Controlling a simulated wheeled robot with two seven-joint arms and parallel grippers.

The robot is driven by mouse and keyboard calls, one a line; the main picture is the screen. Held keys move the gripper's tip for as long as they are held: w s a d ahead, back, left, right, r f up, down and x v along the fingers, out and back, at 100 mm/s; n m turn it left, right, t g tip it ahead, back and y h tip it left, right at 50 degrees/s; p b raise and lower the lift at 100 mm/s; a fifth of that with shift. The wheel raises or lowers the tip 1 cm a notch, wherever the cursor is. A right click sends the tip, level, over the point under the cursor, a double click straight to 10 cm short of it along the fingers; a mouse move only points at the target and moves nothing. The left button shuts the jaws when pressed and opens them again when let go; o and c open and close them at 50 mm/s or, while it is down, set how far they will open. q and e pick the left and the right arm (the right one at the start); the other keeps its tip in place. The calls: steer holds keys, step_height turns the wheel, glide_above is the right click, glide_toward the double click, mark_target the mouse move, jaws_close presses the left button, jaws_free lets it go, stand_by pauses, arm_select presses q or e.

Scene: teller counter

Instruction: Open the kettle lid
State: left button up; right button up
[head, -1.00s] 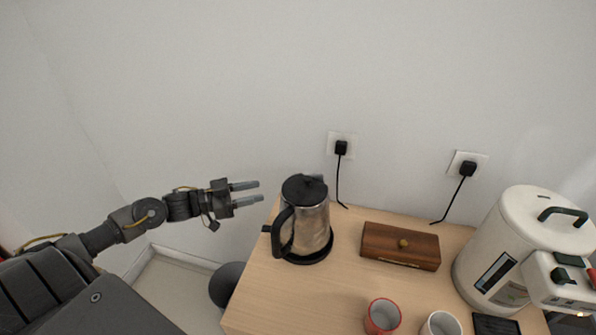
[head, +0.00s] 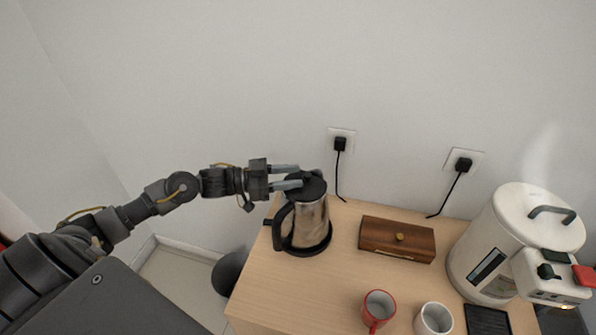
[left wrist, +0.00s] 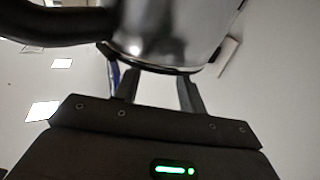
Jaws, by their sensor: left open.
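The kettle (head: 311,221) stands upright on its black base on the wooden counter. It has a steel body, a black handle on its left side and a black lid (head: 309,187) that looks closed. My left gripper (head: 300,176) is open, with its fingers pointing right at the height of the lid. The fingertips overlap the lid's left part in the head view; I cannot tell if they touch it. In the left wrist view the kettle's shiny body (left wrist: 165,35) and dark handle fill the top, beyond the open fingers (left wrist: 158,88). My right gripper is not in view.
A wooden box (head: 397,239) with a brass knob sits right of the kettle. A red mug (head: 378,309) and a white mug (head: 433,319) stand near the front. A large white water boiler (head: 487,255) is at the right. Two plugged sockets are on the wall.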

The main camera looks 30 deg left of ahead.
arm_select(q)
steer(key=shift+x, duration=1.1)
jaws_close()
